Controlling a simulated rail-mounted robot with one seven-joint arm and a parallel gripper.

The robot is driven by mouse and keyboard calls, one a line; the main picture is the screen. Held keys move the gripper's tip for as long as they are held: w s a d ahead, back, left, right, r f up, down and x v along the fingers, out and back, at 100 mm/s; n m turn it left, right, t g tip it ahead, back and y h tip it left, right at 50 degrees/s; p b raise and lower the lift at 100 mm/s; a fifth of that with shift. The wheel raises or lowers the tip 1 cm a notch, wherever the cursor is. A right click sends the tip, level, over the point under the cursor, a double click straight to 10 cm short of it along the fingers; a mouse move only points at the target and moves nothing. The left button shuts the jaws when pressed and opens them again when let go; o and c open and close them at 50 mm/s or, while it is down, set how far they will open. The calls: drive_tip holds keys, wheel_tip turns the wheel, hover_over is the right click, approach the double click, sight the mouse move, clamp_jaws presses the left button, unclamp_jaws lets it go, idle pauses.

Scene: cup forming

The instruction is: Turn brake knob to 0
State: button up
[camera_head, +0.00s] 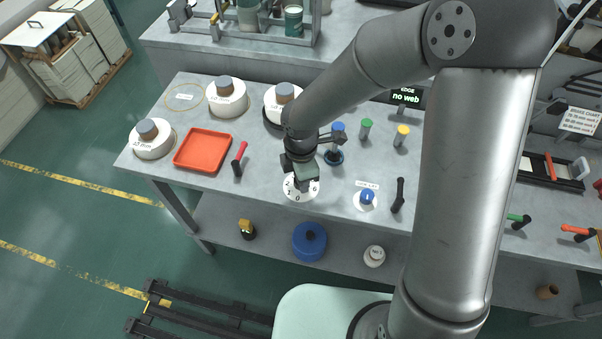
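A round white dial (300,190) with dark numbers, a 0 among them at its front edge, lies on the front part of the grey workbench (262,178). I take it to be the brake dial. My gripper (304,178) points down right over this dial and covers its middle, so the knob itself and its pointer are hidden. I cannot tell whether the fingers touch the knob or whether they are open or shut.
A second white dial with a blue knob (367,197) and a black lever (398,195) stand to the right. A red-tipped lever (239,159) and an orange tray (202,149) are to the left. Green (366,128) and yellow (401,135) buttons stand behind.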

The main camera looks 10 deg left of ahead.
drive_tip(key=shift+r, duration=0.1)
idle(0.3)
drive_tip(key=o, duration=1)
wheel_tip(320, 180, up, 17)
drive_tip(key=shift+r+p, duration=0.15)
drive_tip(key=shift+p, duration=0.25)
drive_tip(key=s+d+m, duration=0.6)
drive_tip(key=d+m, duration=0.4)
drive_tip(key=m, duration=0.1)
drive_tip(key=s+d+m, duration=0.6)
drive_tip(key=d+m, duration=0.5)
drive_tip(key=m, duration=0.1)
drive_tip(key=shift+s+d+t, duration=0.2)
drive_tip(key=shift+s+t, duration=0.1)
drive_tip(key=shift+t, duration=0.1)
